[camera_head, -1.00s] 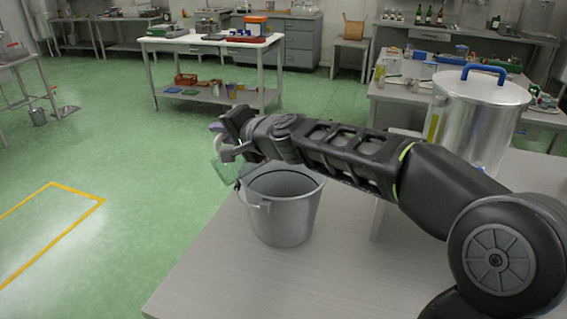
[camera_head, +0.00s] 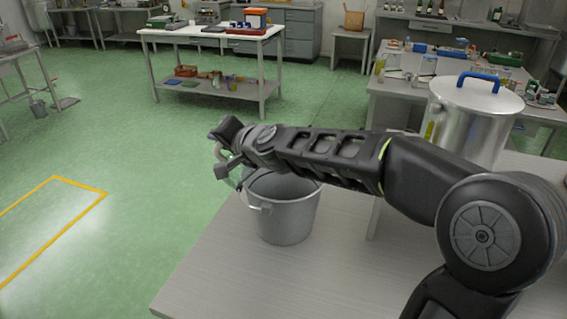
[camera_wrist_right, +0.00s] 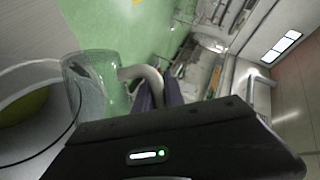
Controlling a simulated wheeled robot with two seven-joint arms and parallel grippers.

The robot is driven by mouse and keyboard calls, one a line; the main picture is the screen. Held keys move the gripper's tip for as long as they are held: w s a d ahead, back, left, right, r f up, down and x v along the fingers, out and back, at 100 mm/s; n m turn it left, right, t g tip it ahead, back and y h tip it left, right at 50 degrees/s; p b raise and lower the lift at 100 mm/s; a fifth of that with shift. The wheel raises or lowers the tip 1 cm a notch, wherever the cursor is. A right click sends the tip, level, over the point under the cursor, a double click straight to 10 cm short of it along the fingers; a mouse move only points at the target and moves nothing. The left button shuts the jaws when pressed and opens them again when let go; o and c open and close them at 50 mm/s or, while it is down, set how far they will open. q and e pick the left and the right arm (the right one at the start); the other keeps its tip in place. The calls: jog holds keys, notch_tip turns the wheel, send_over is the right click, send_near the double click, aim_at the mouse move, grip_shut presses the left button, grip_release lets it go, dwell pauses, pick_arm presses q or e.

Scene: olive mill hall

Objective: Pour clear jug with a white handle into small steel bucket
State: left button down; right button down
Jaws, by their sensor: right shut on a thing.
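The small steel bucket (camera_head: 285,222) stands upright on the light table below my right forearm. Its open mouth also shows at the left of the right wrist view (camera_wrist_right: 28,66), with an olive-green patch inside. My right gripper (camera_head: 224,150) is beside and above the bucket's left rim. In the wrist view its dark fingers (camera_wrist_right: 160,96) are shut on the pale handle (camera_wrist_right: 153,82) of the clear jug (camera_wrist_right: 88,84). The jug appears tilted near the bucket mouth. In the head view it is mostly hidden; I cannot make out its contents or any stream. My left gripper is out of view.
A large steel pot (camera_head: 474,125) with a blue-handled lid stands behind my right arm. The light table (camera_head: 225,275) is bare in front of the bucket. Beyond its left edge is open green floor. A white workbench (camera_head: 205,36) stands farther back.

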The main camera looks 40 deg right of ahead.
jog(key=shift+a+r+n+h+p, duration=0.25)
jog(key=shift+r+n+h+p, duration=0.5)
jog(key=shift+p, duration=1.95)
jog(key=shift+a+f+n+g+p, duration=0.15)
jog(key=shift+f+n+g+p, duration=0.15)
jog(key=shift+p, duration=0.3)
jog(key=shift+w+a+h, duration=0.1)
jog(key=shift+h, duration=0.15)
jog(key=a+f+n+h, duration=0.3)
jog(key=f+n, duration=0.2)
jog(key=f, duration=0.1)
jog(key=shift+w+a+g+h, duration=0.2)
jog(key=shift+w+g+h, duration=0.1)
jog(key=shift+h, duration=0.1)
